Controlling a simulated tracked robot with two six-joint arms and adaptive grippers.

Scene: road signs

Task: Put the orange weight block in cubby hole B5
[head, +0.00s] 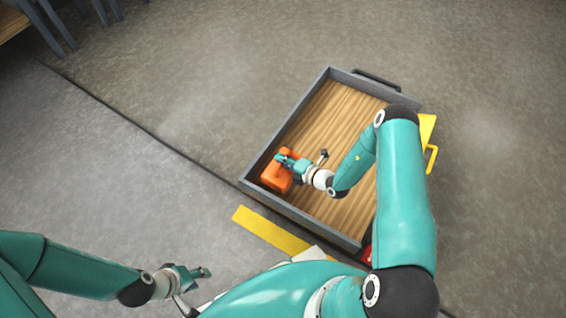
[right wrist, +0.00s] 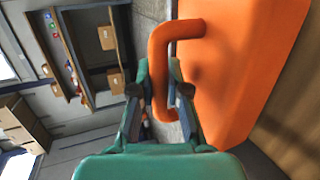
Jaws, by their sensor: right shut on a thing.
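The orange weight block (head: 275,178) is at the left corner of a wood-floored tray (head: 335,118) in the head view. It has a looped orange handle (right wrist: 158,85), seen close in the right wrist view. My right gripper (head: 281,161) is shut on this handle, with its fingers (right wrist: 164,88) on either side of the bar. I cannot tell whether the block rests on the tray floor or is slightly lifted. My left gripper (head: 200,273) is away from the block at the lower left, with nothing visible in it. No cubby hole marked B5 can be read.
The tray has raised grey walls and a dark handle (head: 377,79) at its far side. A yellow strip (head: 270,231) lies by its near left edge. Shelves with boxes (right wrist: 107,37) stand in the right wrist view's background. The floor left of the tray is clear.

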